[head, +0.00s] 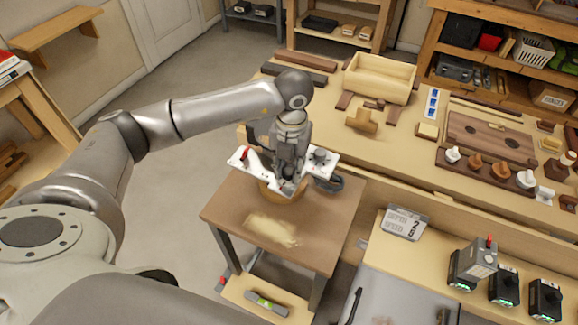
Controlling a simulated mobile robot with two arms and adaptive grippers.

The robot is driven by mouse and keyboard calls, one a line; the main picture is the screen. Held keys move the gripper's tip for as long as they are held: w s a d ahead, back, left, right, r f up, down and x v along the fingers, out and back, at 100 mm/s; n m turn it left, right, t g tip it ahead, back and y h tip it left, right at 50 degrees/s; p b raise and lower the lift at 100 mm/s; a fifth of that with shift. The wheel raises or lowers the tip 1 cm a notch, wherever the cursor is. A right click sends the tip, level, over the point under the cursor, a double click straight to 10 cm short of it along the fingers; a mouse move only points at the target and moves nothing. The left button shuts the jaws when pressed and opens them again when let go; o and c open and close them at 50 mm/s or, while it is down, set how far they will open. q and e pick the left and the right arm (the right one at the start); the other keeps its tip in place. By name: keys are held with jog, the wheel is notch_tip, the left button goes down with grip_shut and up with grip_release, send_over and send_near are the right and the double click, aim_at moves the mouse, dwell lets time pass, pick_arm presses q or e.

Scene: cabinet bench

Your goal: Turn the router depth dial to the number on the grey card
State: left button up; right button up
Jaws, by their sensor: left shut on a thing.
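A router with a white top plate (324,162) stands on a small brown table. A red part (245,154) is at the plate's left end and a dark round knob (320,156) at its right. My left gripper (287,188) points down at the middle of the plate, shut on a part of the router. The gripped part is hidden by the fingers, so I cannot tell whether it is the depth dial or read its setting. The grey card (405,223) lies tilted on the bench to the right; its large sideways figures are too small to read surely. My right gripper is not in view.
The brown table (335,215) has a pale dusty patch at its front. Behind it is a long bench (405,150) with a wooden box (379,78), wood pieces and knobs. Several black chargers (503,287) stand at lower right. Floor at left is clear.

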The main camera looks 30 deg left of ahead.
aim_at(291, 169)
pick_arm(q)
jog(key=shift+f+n+b, duration=0.1)
jog(key=shift+n+b, duration=0.35)
jog(key=shift+n, duration=0.45)
jog(key=shift+n+b, duration=0.5)
jog(key=shift+n, duration=0.7)
jog(key=n+b, duration=0.1)
jog(key=n, duration=0.4)
jog(key=shift+w, duration=0.1)
jog(key=o, duration=0.8)
jog(key=r, duration=1.2)
jog(key=shift+w+r, duration=0.15)
jog(key=shift+w, duration=0.05)
